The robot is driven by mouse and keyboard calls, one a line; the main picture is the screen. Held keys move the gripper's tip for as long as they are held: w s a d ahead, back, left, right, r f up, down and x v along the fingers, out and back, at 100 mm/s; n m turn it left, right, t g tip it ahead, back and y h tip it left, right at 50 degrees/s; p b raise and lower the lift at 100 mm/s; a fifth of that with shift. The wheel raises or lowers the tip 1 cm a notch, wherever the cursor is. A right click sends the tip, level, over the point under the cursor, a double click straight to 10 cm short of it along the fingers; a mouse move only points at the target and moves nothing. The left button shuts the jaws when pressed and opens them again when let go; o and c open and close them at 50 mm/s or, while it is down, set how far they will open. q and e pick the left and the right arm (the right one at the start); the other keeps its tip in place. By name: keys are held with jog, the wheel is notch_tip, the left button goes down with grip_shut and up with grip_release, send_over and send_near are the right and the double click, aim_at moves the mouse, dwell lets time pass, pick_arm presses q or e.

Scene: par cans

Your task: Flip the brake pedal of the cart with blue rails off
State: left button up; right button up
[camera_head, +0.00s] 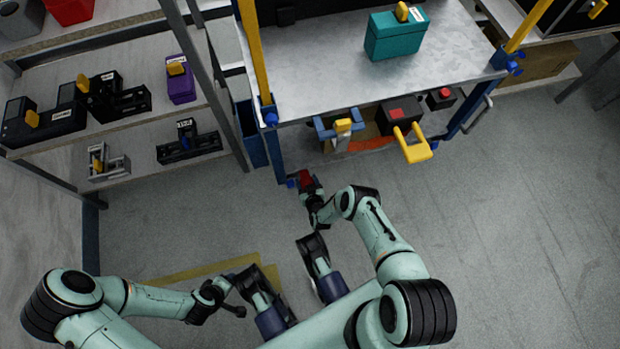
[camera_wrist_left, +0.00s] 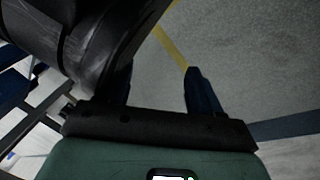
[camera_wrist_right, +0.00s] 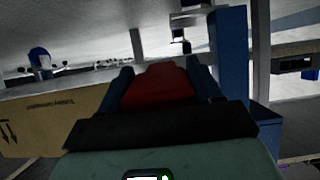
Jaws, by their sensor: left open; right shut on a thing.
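The cart with blue rails (camera_head: 275,151) stands at the upper middle of the head view, with yellow posts and a grey top. Its red brake pedal (camera_head: 306,179) is low at the near left corner. My right gripper (camera_head: 308,186) is at that corner, shut on the pedal. In the right wrist view the red pedal (camera_wrist_right: 157,86) fills the space between the two blue fingers. Whether the pedal is flipped up or down I cannot tell. My left gripper (camera_wrist_left: 163,90) is open and empty over the floor, away from the cart.
A teal box (camera_head: 391,36) stands on the cart's top, and several boxes and tools lie on its lower level. A shelf (camera_head: 130,135) with black devices and a purple box (camera_head: 180,84) is on the left. The floor (camera_head: 530,220) on the right is clear.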

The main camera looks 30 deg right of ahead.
pick_arm(q)
jog(key=shift+w+d+r, duration=0.1)
jog(key=shift+w+r, duration=0.45)
jog(key=shift+w, duration=0.1)
pick_arm(e)
jog(key=shift+w+d+r, duration=0.15)
jog(key=shift+w+r, duration=0.15)
jog(key=shift+r, duration=0.05)
jog(key=o, duration=1.4)
jog(key=shift+o, duration=0.2)
jog(key=shift+g, duration=0.3)
jog(key=shift+s+f, duration=0.1)
